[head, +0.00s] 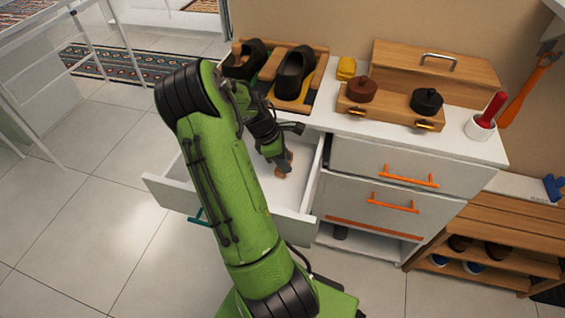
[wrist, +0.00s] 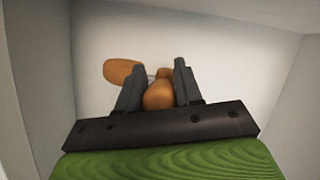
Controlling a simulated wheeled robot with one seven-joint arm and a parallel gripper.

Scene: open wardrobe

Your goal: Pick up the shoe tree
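The shoe tree is a smooth brown wooden piece (wrist: 158,96) with a flat oval part (wrist: 123,72) to the left. It lies inside the pulled-out white drawer (head: 308,170); a small part of it shows in the head view (head: 288,157). My gripper (wrist: 162,75) reaches down into the drawer, with one dark finger on each side of the wooden piece. The gaps beside it are very small, and I cannot tell whether the fingers press on it. My arm and wrist hide part of the drawer and the gripper in the head view.
The drawer walls stand close around my gripper. A wooden shoe rack (head: 490,236) stands right.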

